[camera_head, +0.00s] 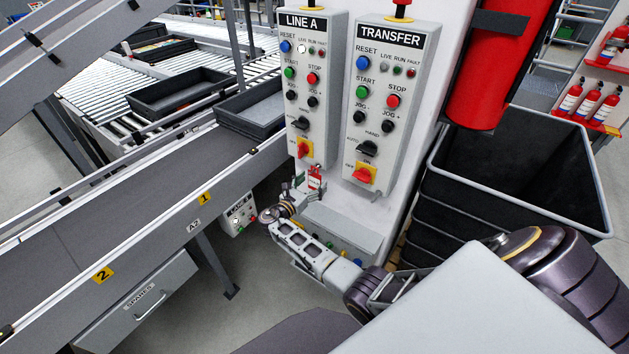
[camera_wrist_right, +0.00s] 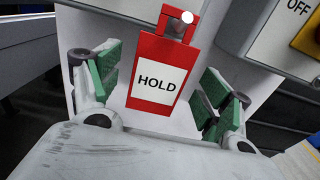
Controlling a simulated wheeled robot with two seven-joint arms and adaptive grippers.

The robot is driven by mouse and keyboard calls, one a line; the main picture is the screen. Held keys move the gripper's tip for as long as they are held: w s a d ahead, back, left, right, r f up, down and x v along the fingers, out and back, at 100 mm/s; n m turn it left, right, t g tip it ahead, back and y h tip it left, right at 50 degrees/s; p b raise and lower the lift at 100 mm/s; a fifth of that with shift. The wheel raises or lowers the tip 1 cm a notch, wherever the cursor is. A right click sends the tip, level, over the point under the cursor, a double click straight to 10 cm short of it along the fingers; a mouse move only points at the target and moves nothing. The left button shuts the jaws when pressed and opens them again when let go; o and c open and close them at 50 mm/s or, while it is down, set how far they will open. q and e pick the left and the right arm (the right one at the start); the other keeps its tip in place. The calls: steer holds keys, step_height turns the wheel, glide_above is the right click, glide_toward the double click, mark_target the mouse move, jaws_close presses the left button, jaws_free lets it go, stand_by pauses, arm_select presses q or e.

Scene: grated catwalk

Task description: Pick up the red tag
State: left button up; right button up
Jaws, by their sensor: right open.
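The red tag (camera_wrist_right: 158,75) has a white panel reading "HOLD" and hangs upright from a small peg in the right wrist view. In the head view the tag (camera_head: 314,178) shows small, just below the LINE A panel. My right gripper (camera_wrist_right: 158,92) is open, with one green-padded finger on each side of the tag and a gap to both. In the head view my right gripper (camera_head: 294,203) is at the tag, below the LINE A panel, partly hidden by its own wrist. My left gripper is not in view.
The LINE A panel (camera_head: 307,130) and TRANSFER panel (camera_head: 386,120) stand above the tag on a white column. A conveyor (camera_head: 130,190) runs at the left. A black bin (camera_head: 520,170) and a red cylinder (camera_head: 487,75) are at the right.

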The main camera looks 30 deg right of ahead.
steer(key=shift+w+d, duration=0.25)
steer(key=shift+d, duration=0.45)
steer(key=shift+w+d, duration=0.1)
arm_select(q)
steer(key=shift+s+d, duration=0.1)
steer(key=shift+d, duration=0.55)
arm_select(e)
steer(key=shift+c, duration=0.8)
steer(key=c, duration=0.5)
steer(key=shift+c, duration=1.1)
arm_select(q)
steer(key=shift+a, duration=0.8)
